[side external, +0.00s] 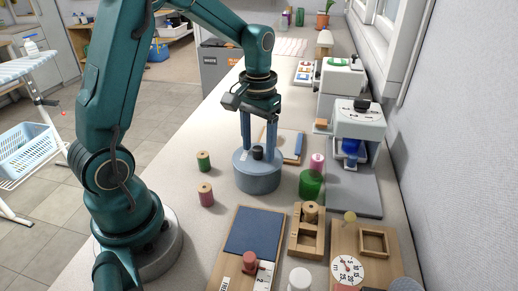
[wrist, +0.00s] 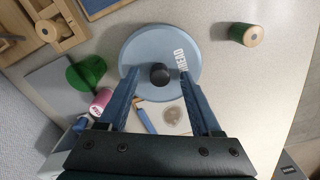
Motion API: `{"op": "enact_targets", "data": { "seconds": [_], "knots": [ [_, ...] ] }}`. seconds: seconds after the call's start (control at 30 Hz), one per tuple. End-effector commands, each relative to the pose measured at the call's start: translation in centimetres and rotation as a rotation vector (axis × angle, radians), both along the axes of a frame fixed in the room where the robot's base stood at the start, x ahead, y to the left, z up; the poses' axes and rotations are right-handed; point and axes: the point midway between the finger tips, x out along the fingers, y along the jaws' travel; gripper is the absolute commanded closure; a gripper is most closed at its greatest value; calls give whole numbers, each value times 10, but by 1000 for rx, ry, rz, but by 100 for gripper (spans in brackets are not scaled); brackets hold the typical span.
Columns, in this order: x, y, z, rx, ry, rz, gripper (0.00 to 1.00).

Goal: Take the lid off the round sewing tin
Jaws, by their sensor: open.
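The round sewing tin (side external: 258,181) is blue-grey and stands upright on the counter in the side view. Its lid (wrist: 137,50) is on it, lettered "THREAD", with a black knob (wrist: 159,74) at its centre. The knob also shows in the side view (side external: 257,153). My gripper (side external: 258,148) points down over the tin, with one blue finger on each side of the knob. In the wrist view my gripper (wrist: 161,75) is open wide, and its fingers stand apart from the knob. I cannot tell whether the fingertips touch the lid.
A green spool (side external: 203,161) and a pink spool (side external: 205,195) stand left of the tin. A green cylinder (side external: 310,184) and another pink spool (side external: 317,163) stand close on its right.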

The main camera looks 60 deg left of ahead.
Motion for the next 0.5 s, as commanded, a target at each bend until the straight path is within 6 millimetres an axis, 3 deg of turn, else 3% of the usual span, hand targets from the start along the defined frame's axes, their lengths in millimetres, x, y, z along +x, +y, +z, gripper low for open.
{"op": "enact_targets", "data": {
  "seconds": [0.27, 0.43, 0.5],
  "knots": [
    [0, 0, -2, 0, 0, 0, 34],
    [0, 0, -2, 0, 0, 0, 96],
    [0, 0, -2, 0, -1, 0, 100]
  ]
}}
